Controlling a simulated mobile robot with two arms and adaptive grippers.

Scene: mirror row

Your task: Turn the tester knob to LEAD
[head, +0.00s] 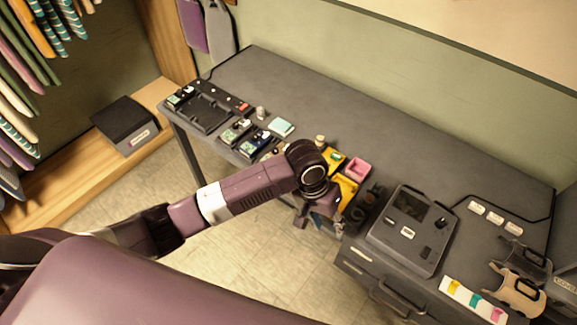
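The tester (408,232) is a dark grey box with a sloped top on the right part of the desk. It has a dark screen (410,206), a small white label and a dark knob-like part (440,223) at its right side. The markings and the knob's setting are too small to read. My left gripper (322,220) hangs at the desk's front edge, left of the tester and apart from it. My own wrist and arm partly cover it, so I cannot tell its opening or whether it holds anything. My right gripper is out of view.
On the grey desk (330,100), a dark tray (203,110), small devices and yellow and pink trays (357,168) lie left of the tester. White labelled blocks (495,217), a colour-tabbed strip (472,300) and holders stand right. The desk's back is clear.

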